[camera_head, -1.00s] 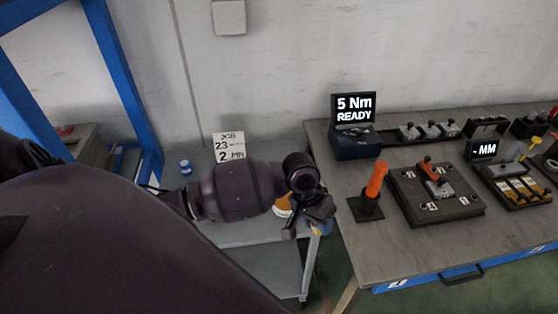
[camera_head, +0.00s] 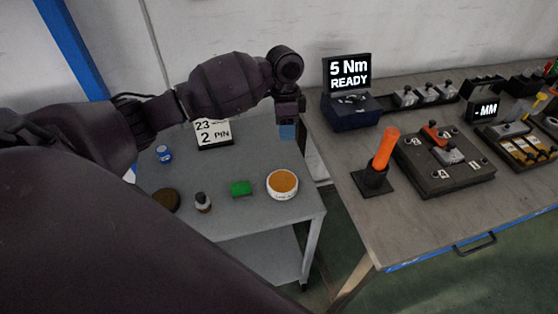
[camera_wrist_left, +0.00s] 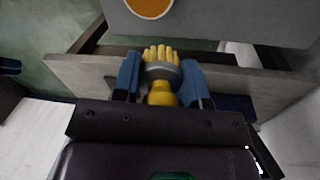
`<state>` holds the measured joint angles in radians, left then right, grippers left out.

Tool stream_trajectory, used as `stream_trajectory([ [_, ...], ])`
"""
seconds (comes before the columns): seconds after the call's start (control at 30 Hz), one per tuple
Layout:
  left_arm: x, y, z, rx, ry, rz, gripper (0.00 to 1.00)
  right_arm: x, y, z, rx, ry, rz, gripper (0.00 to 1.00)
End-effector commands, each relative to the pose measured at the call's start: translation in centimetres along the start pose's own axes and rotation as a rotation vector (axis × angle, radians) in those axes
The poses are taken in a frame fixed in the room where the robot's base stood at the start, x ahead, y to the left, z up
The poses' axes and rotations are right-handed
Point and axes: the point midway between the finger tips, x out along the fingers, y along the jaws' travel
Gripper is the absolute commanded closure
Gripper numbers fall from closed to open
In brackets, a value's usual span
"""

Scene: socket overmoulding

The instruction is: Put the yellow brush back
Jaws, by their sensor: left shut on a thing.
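My left gripper (camera_head: 288,122) is at the back right corner of the grey cart, next to the table's left edge. In the left wrist view, its blue fingers (camera_wrist_left: 161,80) are shut on the yellow brush (camera_wrist_left: 160,70), which has a grey collar and stubby yellow bristles. In the head view the brush is hidden behind or between the fingers. I cannot tell whether the brush touches anything else. My right gripper is not in view.
The grey cart (camera_head: 225,222) holds a white dish with orange contents (camera_head: 283,184), a green block (camera_head: 241,188), a small bottle (camera_head: 203,203), a brown disc (camera_head: 167,200) and a blue jar (camera_head: 164,154). On the table (camera_head: 330,150) stand the torque display (camera_head: 348,90) and an orange-handled tool (camera_head: 384,150).

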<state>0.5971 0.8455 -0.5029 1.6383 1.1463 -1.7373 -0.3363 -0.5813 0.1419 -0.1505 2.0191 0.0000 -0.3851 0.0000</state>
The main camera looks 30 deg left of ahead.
Motion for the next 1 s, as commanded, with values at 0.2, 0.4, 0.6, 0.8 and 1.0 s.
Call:
stream_trajectory([
  [0.2,-1.8,-4.9,1.0,0.312,-0.056,-0.065,0.84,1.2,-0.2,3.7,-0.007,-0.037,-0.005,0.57],
  [0.4,-3.6,-7.3,1.6,0.505,-0.072,-0.106,0.84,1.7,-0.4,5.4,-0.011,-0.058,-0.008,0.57],
  [0.6,-3.7,-8.1,1.8,0.572,-0.075,-0.12,0.84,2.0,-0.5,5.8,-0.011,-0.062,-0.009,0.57],
  [0.8,0.3,-8.6,1.9,0.573,-0.074,-0.117,0.84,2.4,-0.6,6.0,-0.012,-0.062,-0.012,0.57],
  [1.0,4.6,-9.2,2.2,0.572,-0.076,-0.117,0.84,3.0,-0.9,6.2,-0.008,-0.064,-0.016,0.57],
])
